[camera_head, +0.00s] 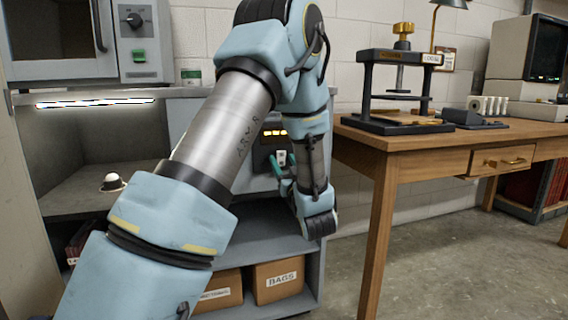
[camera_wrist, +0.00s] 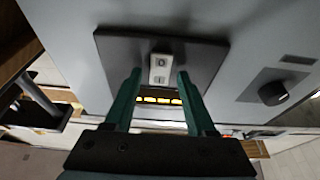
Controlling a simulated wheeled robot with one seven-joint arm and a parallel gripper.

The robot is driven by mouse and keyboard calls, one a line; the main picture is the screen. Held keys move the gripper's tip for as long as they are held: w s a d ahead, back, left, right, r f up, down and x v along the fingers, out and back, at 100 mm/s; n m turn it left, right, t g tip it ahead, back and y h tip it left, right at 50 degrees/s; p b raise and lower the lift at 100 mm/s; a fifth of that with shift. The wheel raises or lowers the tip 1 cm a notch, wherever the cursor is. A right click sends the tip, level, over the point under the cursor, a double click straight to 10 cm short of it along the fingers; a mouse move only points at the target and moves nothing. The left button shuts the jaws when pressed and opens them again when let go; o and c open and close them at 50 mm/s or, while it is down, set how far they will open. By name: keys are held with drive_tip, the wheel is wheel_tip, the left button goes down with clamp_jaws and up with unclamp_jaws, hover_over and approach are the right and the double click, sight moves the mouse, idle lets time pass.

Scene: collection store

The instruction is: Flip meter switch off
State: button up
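The meter is a dark panel on the grey cabinet, with a lit amber display (camera_head: 275,132) partly hidden behind my arm. Its white rocker switch (camera_head: 282,157) is below the display. In the wrist view, the switch (camera_wrist: 160,68) sits on the dark panel (camera_wrist: 205,58), and the amber display (camera_wrist: 158,100) shows between my fingers. My gripper (camera_wrist: 160,76) is open and empty, with one teal finger on each side of the switch. Whether a finger touches the switch or panel, I cannot tell. In the head view, my gripper (camera_head: 278,165) is partly hidden by my arm.
A black knob (camera_wrist: 273,93) is on the cabinet face beside the panel. A wooden table (camera_head: 385,150) with a black press (camera_head: 400,90) stands to the right. Boxes, one marked BAGS (camera_head: 279,281), sit on the shelf below. The floor at right is clear.

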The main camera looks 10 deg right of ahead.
drive_tip(key=shift+o, duration=0.3)
drive_tip(key=v, duration=1)
drive_tip(key=shift+s+p, duration=0.4)
drive_tip(key=shift+f, duration=0.1)
drive_tip(key=w+a+f+g+h, duration=0.4)
drive_tip(key=w+a+f+g, duration=0.25)
drive_tip(key=g, duration=0.25)
drive_tip(key=s+a+f+m+g+y, duration=0.1)
drive_tip(key=s+a+f+m+g, duration=0.1)
drive_tip(key=s+a+g, duration=1.15)
drive_tip(key=s+a+r+t+p, duration=0.1)
drive_tip(key=s+r+p, duration=0.1)
drive_tip(key=r+p, duration=1.5)
drive_tip(key=s+a+r+t+p, duration=0.1)
drive_tip(key=s+r+t+p, duration=0.1)
drive_tip(key=r+p, duration=1.6)
drive_tip(key=shift+s+r+m+p, duration=0.25)
drive_tip(key=shift+s+m+p, duration=0.05)
drive_tip(key=shift+s+p, duration=0.1)
